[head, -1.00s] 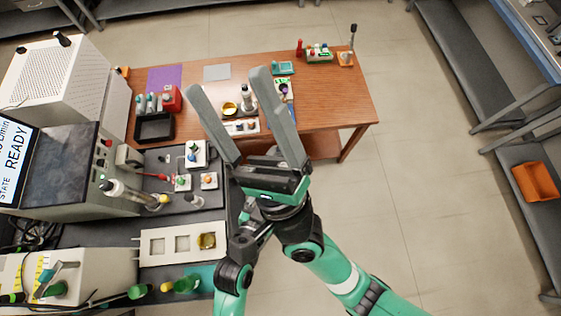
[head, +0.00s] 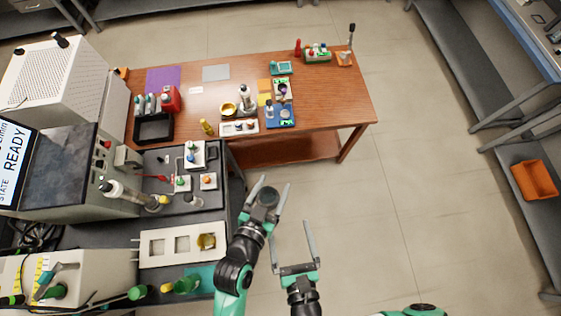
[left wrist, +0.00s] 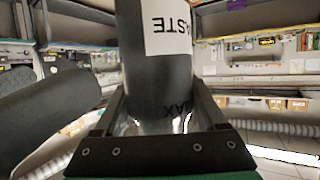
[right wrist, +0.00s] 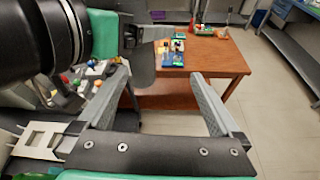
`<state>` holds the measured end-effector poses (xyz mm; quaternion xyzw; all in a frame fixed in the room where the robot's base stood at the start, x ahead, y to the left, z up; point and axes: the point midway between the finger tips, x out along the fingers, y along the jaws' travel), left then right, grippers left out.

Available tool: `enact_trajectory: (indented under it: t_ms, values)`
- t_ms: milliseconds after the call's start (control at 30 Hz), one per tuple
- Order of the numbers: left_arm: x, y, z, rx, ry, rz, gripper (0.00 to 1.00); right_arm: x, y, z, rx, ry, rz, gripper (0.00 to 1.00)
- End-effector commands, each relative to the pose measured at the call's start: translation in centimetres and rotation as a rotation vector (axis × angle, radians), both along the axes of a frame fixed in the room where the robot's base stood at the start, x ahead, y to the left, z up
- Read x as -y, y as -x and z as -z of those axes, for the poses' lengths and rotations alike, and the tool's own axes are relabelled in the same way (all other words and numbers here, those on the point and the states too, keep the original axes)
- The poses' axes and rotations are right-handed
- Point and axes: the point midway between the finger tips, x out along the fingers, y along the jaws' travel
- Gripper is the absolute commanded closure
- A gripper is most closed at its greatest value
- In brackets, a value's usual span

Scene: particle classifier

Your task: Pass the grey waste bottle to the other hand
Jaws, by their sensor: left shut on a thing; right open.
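The grey waste bottle (head: 267,198) is in my left gripper (head: 276,182), seen nearly end-on in the head view. In the left wrist view the dark grey bottle (left wrist: 155,75) stands between the fingers, its white label reading "ASTE" at the visible part; its upper end is cut off. My left gripper is shut on it, off the table's near side, over the floor. My right gripper (head: 291,224) is open and empty, below and right of the bottle in the head view, apart from it. Its spread fingers (right wrist: 205,88) also show in the right wrist view.
The wooden table (head: 335,100) carries small bottles, trays and a blue mat. The dark bench (head: 215,165) with the classifier and a white slotted plate (head: 150,258) lies left of my grippers. Open floor (head: 400,220) lies to the right. An orange bin (head: 535,180) sits on the right shelf.

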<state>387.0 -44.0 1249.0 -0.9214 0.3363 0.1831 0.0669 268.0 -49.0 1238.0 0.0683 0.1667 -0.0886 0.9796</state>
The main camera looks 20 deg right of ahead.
Motion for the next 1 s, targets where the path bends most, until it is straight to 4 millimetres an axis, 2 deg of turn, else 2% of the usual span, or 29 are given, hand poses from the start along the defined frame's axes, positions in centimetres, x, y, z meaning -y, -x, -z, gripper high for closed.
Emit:
enact_trajectory:
  t_ms: [33,133,300,433,567,800,1000]
  values:
    - [0.0,0.0,0.0,0.001,0.001,0.0,0.92,-1.3,0.6,-0.5,-0.021,0.026,-0.048,0.0]
    - [0.0,0.0,0.0,0.001,0.001,0.0,0.92,-2.7,1.3,-1.1,-0.051,0.075,-0.109,0.0]
    - [0.0,0.0,0.0,0.001,0.001,0.0,0.92,-3.1,1.5,-1.2,-0.062,0.095,-0.131,0.0]
    - [0.0,0.0,0.0,0.001,0.001,0.0,0.92,-2.9,0.8,-0.9,-0.06,0.096,-0.125,0.0]
    - [0.0,0.0,0.0,0.001,0.001,0.0,0.92,-2.6,-1.1,-0.1,-0.061,0.095,-0.122,0.0]
    - [0.0,0.0,0.0,0.001,0.001,0.0,0.92,-2.3,-6.0,1.8,-0.059,0.094,-0.12,0.0]
    - [0.0,0.0,0.0,0.001,0.001,0.0,0.92,-2.2,-8.8,3.0,-0.059,0.094,-0.125,0.0]
